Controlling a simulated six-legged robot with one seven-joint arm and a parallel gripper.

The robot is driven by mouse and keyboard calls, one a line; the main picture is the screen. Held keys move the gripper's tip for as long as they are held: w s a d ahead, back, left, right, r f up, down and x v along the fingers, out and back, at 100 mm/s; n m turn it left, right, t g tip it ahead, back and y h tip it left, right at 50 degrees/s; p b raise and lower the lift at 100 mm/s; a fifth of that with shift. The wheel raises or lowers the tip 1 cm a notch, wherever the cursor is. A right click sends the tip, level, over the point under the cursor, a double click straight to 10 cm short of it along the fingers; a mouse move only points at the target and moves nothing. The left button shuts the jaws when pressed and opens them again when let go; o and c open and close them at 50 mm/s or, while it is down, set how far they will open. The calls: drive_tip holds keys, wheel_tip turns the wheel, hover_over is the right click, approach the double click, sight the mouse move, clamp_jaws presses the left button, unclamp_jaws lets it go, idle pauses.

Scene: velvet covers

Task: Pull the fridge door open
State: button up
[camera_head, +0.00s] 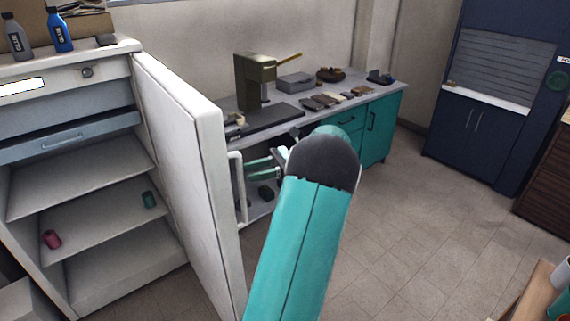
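The white fridge (105,283) stands at the left with its shelves in plain view. Its door (185,165) stands swung out from the body, well open, with its edge toward me. The pale upright handle (238,188) is on the door's right-hand, outer side. My teal arm with its dark rounded joint reaches up from the bottom middle. My gripper (262,168) is just right of the handle, partly hidden behind my arm. Teal finger-like parts point toward the handle. Whether they touch or grip it is not clear.
Bottles (59,30) stand on top. A workbench (378,100) with a green machine (256,80) lies behind the door. The tiled floor (430,215) at right is clear.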

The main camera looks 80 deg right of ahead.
drive_tip(key=v, duration=0.9)
drive_tip(key=shift+s+d, duration=0.2)
drive_tip(key=shift+s, duration=0.05)
